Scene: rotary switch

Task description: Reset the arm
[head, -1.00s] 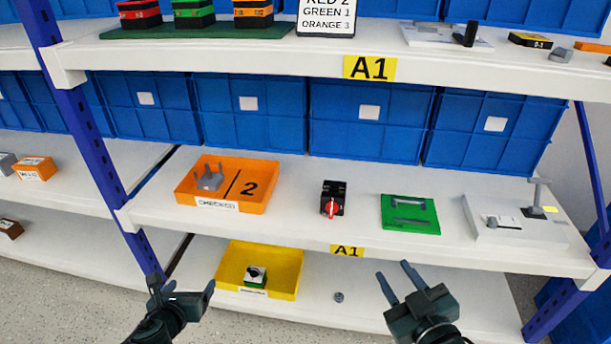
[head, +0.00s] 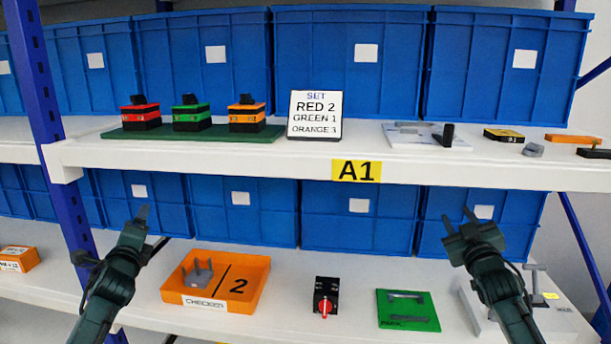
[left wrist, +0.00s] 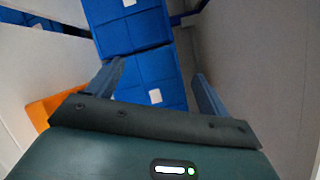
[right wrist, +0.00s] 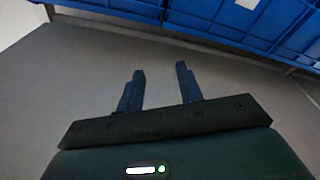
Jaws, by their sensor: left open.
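My left gripper (head: 112,235) is raised in front of the shelf unit at the left, its fingers apart and empty. In the left wrist view (left wrist: 158,70) its fingers are spread wide. My right gripper (head: 458,216) is raised at the right, in front of the blue bins. In the right wrist view (right wrist: 160,68) its fingers stand apart with nothing between them. Red (head: 140,114), green (head: 191,115) and orange (head: 246,115) rotary switches stand on a green board (head: 160,135) on the upper shelf. A sign (head: 315,115) reads "SET RED 2 GREEN 1 ORANGE 3".
The lower shelf holds an orange tray (head: 212,304) marked 2, a black switch with a red knob (head: 326,296) and a green PARK mat (head: 407,324). Blue bins (head: 345,60) line the back. The upper shelf edge (head: 250,159) juts out between both levels.

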